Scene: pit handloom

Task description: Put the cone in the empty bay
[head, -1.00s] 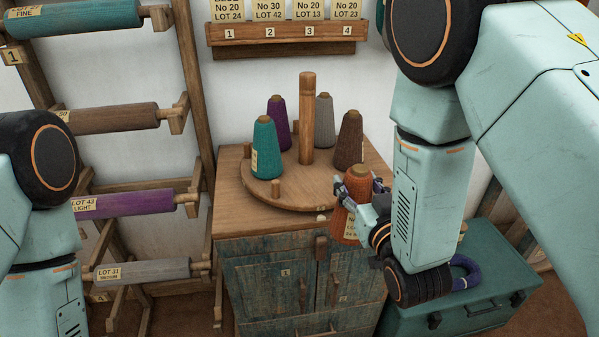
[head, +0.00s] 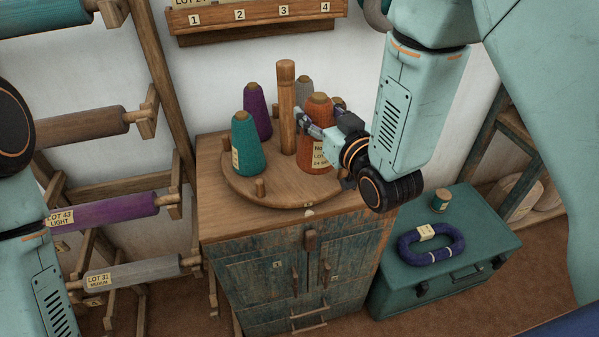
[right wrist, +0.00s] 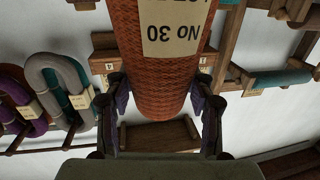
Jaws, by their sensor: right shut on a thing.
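The orange cone (head: 318,148) is held upright over the front right of the round wooden turntable (head: 240,187) in the head view. My right gripper (head: 322,133) is shut on it from the right. In the right wrist view the cone (right wrist: 160,75) sits between both fingers, its "No 30" label upside down. I cannot tell whether its base touches the board. Around the central post (head: 286,110) stand a teal cone (head: 247,148), a purple cone (head: 257,112), a grey cone (head: 304,90) and a brown cone (head: 338,102), the last two partly hidden. My left gripper is out of view.
The turntable stands on a wooden cabinet (head: 275,285). A green chest (head: 440,285) with a blue yarn ring (head: 408,246) and a small tin (head: 441,200) stands right. A roller rack (head: 110,212) stands left.

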